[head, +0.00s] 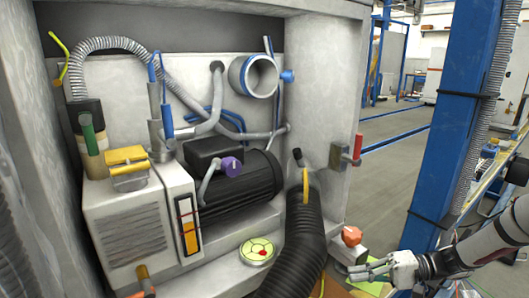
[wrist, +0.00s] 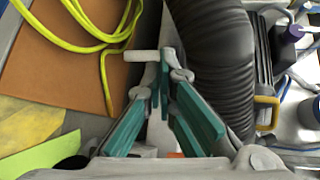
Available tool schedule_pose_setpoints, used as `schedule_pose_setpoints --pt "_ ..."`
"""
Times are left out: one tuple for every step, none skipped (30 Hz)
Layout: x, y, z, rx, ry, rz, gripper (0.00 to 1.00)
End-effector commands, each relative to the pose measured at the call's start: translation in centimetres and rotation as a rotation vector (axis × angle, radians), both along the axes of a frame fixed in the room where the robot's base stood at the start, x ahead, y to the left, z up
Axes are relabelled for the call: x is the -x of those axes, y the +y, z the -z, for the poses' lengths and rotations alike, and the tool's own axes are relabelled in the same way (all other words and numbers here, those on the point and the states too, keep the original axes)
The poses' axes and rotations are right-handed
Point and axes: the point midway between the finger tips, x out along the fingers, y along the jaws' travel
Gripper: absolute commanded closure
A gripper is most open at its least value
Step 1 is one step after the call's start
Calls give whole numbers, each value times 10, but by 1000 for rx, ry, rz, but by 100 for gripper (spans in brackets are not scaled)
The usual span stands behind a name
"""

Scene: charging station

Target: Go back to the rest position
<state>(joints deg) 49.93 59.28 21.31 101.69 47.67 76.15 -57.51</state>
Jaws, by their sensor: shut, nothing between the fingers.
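My gripper (head: 366,269) is at the lower right in the head view, at the end of my arm, which comes in from the right edge. Its fingers point left, toward the pump cabinet. In the wrist view my gripper (wrist: 160,72) shows teal pads drawn together at the tips, with nothing held between them. A thick black corrugated hose (head: 296,245) is left of the gripper in the head view. The hose (wrist: 213,60) is right of the fingers in the wrist view. I cannot tell whether the gripper touches anything.
The cabinet holds a grey pump unit (head: 132,228), a black motor (head: 245,185) and a round green gauge (head: 257,250). A red knob (head: 351,236) is just above my gripper. A blue post (head: 450,120) stands at right. Yellow cable (wrist: 75,45) lies over a brown panel (wrist: 60,75).

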Motion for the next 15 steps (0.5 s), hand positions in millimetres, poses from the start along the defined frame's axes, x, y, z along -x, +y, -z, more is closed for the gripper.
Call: schedule_pose_setpoints --pt "7 9 -16 52 13 -51 100" --pt "11 13 -23 80 26 -76 100" --pt "18 19 -33 117 40 -108 100" --pt "23 23 -41 145 51 -132 100" --pt "28 27 -48 175 62 -154 100" --pt "35 32 -57 214 75 -182 100" --pt "40 36 -64 243 84 -201 100" --pt "46 40 -71 273 93 -221 100" --pt "54 45 -80 313 105 -243 100" --pt "60 48 -87 344 113 -260 100" --pt "66 51 -94 374 120 -275 100" --pt "74 55 -102 415 131 -294 100" --pt "80 58 -109 446 137 -307 100" --pt "87 61 -115 477 143 -320 100" --pt "96 65 -123 519 150 -333 100"
